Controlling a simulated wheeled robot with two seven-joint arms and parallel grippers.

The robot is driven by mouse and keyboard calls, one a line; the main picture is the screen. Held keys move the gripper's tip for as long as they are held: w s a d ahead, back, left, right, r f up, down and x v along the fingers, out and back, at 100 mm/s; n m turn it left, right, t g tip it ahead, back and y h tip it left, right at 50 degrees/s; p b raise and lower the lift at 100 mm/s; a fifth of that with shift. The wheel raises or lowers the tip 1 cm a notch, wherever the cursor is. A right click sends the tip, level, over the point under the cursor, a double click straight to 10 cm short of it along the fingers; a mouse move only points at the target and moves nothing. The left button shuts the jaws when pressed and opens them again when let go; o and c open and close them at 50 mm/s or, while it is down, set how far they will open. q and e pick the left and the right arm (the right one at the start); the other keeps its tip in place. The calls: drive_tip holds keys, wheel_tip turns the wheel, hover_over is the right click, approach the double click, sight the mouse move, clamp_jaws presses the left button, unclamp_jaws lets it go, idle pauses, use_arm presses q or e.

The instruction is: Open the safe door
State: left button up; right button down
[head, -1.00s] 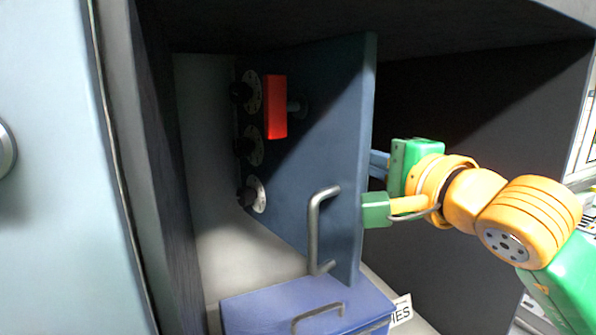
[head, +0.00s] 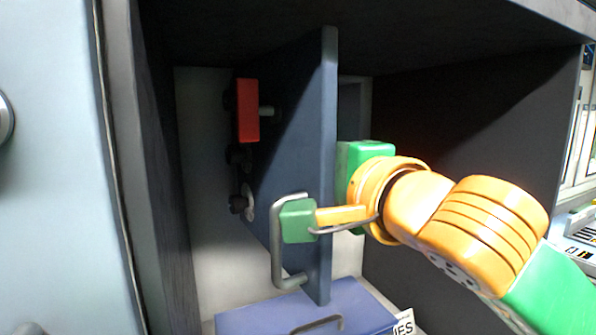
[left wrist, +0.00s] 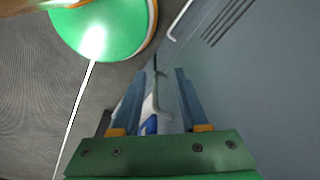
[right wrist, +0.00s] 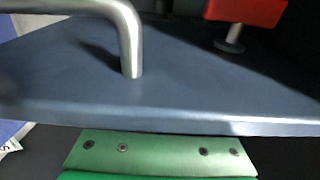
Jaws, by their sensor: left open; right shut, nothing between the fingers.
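The blue safe door (head: 300,130) stands open inside the dark cabinet, seen nearly edge-on in the head view. A bent grey handle (head: 277,240) and a red block (head: 248,110) on a short post are on its front face. My right gripper (head: 358,155) is just right of the door's free edge; its fingers are hidden behind the door. In the right wrist view the door's edge (right wrist: 150,118) crosses in front of the green palm, and the handle (right wrist: 130,40) shows above. My left gripper (left wrist: 158,100) is open and empty in the left wrist view.
A blue box (head: 310,310) with a handle lies below the door. Black dials (head: 238,203) are on the door's left part. Dark cabinet walls enclose the space, with a grey wall (head: 205,150) at left. A pale panel (head: 50,150) stands further left.

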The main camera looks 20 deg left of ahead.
drive_tip(key=shift+s+a, duration=0.8)
drive_tip(key=shift+a, duration=0.15)
drive_tip(key=w+d, duration=0.4)
drive_tip(key=shift+w+d, duration=0.15)
drive_tip(key=shift+f, duration=0.1)
drive_tip(key=b+v, duration=0.7)
drive_tip(key=v, duration=1.8)
drive_tip(key=shift+b, duration=0.3)
